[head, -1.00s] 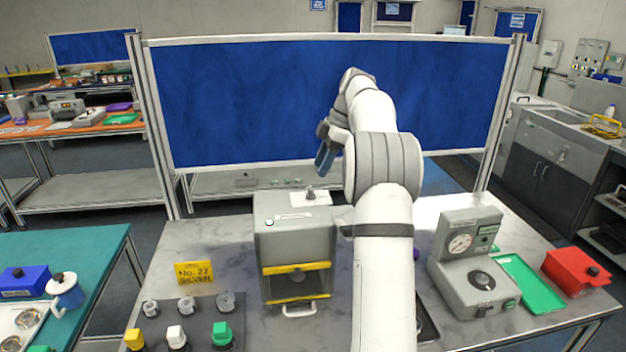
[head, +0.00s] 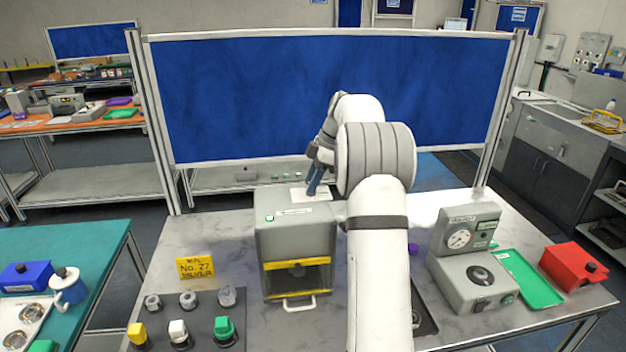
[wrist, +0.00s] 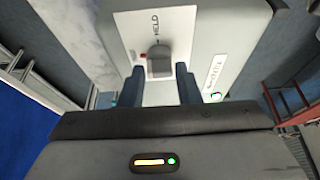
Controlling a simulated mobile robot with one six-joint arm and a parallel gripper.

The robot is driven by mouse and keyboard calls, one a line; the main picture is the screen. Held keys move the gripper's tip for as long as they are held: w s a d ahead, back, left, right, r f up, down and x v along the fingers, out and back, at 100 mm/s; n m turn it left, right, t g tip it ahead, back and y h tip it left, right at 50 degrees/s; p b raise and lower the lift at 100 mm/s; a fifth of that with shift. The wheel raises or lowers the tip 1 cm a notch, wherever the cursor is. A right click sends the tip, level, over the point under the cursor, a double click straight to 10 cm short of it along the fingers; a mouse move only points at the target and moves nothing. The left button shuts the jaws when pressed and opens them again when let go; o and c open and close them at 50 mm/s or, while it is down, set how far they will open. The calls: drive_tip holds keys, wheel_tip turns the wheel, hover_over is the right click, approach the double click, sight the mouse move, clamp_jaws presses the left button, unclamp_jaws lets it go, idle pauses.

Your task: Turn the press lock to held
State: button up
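The press (head: 293,235) is a grey box with a yellow-edged front window and a white handle, standing on the bench. On its top is a white plate (wrist: 122,30) marked HELD; it also shows in the head view (head: 325,192). The press lock (wrist: 159,58) is a grey knob on that plate, with a small red mark beside it. In the head view the knob is hidden behind my gripper (head: 314,188). In the wrist view my gripper (wrist: 160,75) is open, with one fingertip on each side of the knob's near end and small gaps showing.
A green lamp (wrist: 216,97) and a label sit on the press top. A gauge unit (head: 470,260), a green tray (head: 530,280) and a red box (head: 575,267) stand to the right. Several knobs (head: 177,334) and a yellow No. 27 sign (head: 195,268) are at front left.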

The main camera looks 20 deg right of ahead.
drive_tip(key=c, duration=0.6)
drive_tip(key=shift+m+b, duration=0.3)
drive_tip(key=shift+b, duration=0.1)
drive_tip(key=m+b, duration=0.1)
drive_tip(key=m+t+b, duration=0.1)
drive_tip(key=shift+s+f+m+h+b, duration=0.1)
drive_tip(key=shift+f+m+h+b, duration=0.05)
drive_tip(key=shift+m+h+b, duration=0.2)
drive_tip(key=m+b, duration=0.1)
drive_tip(key=m, duration=0.1)
drive_tip(key=m+t+h+b, duration=0.1)
drive_tip(key=m+b, duration=0.1)
drive_tip(key=shift+a+m+t, duration=0.15)
drive_tip(key=shift+m+t, duration=0.1)
drive_tip(key=shift+t, duration=0.05)
drive_tip(key=m+h, duration=0.1)
drive_tip(key=m, duration=0.1)
drive_tip(key=m+h+b, duration=0.1)
drive_tip(key=m, duration=0.2)
drive_tip(key=shift+s+a+r+t, duration=0.1)
drive_tip(key=shift+a+r+t, duration=0.1)
drive_tip(key=shift+t, duration=0.2)
drive_tip(key=m+h, duration=0.2)
drive_tip(key=m, duration=0.3)
drive_tip(key=o, duration=1)
